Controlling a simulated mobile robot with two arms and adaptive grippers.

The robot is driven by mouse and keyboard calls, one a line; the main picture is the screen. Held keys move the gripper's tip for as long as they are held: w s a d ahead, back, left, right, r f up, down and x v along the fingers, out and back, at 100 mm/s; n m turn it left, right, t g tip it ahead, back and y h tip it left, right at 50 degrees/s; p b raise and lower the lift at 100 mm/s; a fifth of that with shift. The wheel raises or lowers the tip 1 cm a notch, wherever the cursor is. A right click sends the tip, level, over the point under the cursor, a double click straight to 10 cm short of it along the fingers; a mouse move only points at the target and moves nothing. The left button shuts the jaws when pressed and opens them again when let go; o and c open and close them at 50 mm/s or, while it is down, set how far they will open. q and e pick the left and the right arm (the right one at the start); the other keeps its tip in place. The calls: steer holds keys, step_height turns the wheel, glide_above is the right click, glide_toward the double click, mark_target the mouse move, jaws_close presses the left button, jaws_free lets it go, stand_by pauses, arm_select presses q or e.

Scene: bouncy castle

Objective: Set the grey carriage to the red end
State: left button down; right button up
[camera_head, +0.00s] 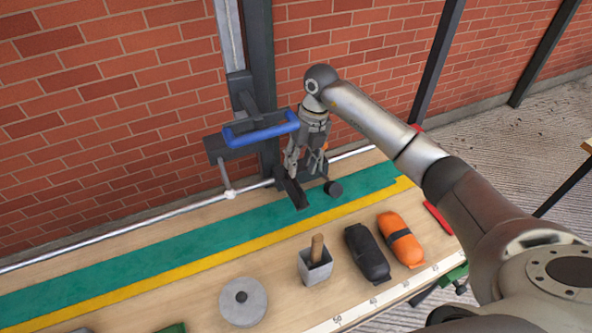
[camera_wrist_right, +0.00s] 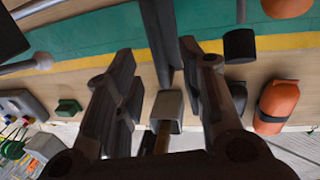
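A silver rail (camera_head: 130,228) runs along the back of the bench. A dark grey channel-shaped piece (camera_head: 291,190), which looks like the carriage, sits at the rail below my right gripper (camera_head: 304,168). A red piece (camera_head: 417,127) shows at the rail's right end, partly behind my right arm. In the right wrist view, my gripper (camera_wrist_right: 157,55) has its fingers spread, with the dark grey piece (camera_wrist_right: 160,35) beyond and between them. I cannot tell whether they touch it. A black knob (camera_head: 333,188) is just right of the piece. My left gripper is not in view.
A dark upright with a blue handle (camera_head: 260,128) stands behind the rail, close left of my gripper. A grey box with a wooden handle (camera_head: 317,268), black pouch (camera_head: 368,255), orange pouch (camera_head: 401,240) and grey disc (camera_head: 243,302) occupy the front. The green strip (camera_head: 110,262) is mostly clear at left.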

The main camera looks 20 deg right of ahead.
mark_target(295, 179)
steer(key=f, duration=0.1)
steer(key=a+f, duration=0.1)
steer(key=f+p, duration=0.1)
steer(key=f, duration=0.1)
steer(key=shift+w+a, duration=0.15)
steer(key=shift+w, duration=0.25)
steer(key=shift+s+f, duration=0.15)
steer(key=shift+f, duration=0.3)
jaws_close()
